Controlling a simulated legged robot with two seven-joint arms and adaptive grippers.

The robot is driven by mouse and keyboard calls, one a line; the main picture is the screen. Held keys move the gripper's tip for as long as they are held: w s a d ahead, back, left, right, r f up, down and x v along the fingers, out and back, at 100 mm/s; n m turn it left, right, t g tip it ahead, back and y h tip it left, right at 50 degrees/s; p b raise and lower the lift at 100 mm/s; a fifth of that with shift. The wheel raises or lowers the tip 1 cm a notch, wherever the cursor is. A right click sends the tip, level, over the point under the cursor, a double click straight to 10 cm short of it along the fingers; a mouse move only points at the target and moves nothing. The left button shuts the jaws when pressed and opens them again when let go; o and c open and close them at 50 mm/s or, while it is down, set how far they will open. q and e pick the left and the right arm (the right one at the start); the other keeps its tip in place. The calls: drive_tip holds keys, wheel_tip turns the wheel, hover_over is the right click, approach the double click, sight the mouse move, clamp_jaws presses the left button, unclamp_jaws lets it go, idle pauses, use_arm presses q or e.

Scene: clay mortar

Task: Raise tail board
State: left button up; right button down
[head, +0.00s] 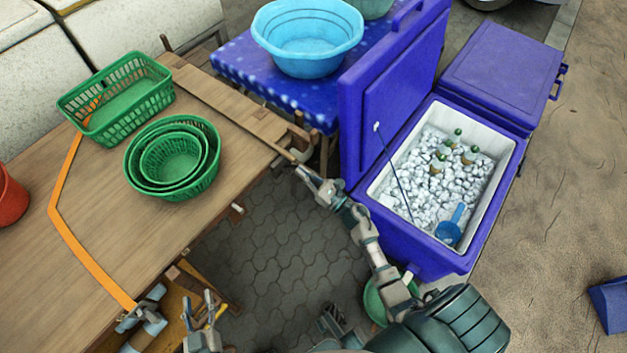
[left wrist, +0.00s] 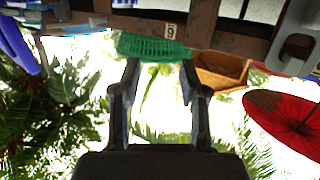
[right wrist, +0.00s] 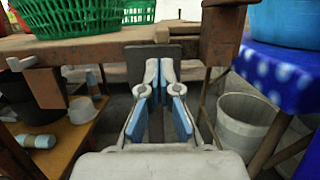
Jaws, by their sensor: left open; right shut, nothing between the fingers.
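A long brown wooden board (head: 228,102) lies along the far right edge of the wooden table (head: 75,255); I take it for the tail board, and it looks flat. My right gripper (head: 293,158) is shut and empty at the board's near right corner. In the right wrist view, the right gripper (right wrist: 159,70) points at the table's wooden edge (right wrist: 85,42), with a dark flat piece right behind its fingertips; I cannot tell whether they touch. My left gripper (head: 203,304) is open and empty beside the table's near edge, away from the board. The left gripper also shows in its wrist view (left wrist: 160,70).
A green basket (head: 118,98) and nested green bowls (head: 134,183) stand on the table. An orange strip (head: 63,225) crosses it. A blue cooler (head: 437,258) with ice is at the right. A blue cloth-covered table (head: 237,73) with a light-blue basin (head: 307,62) stands behind.

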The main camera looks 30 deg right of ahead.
drive_tip(key=shift+x, duration=1.35)
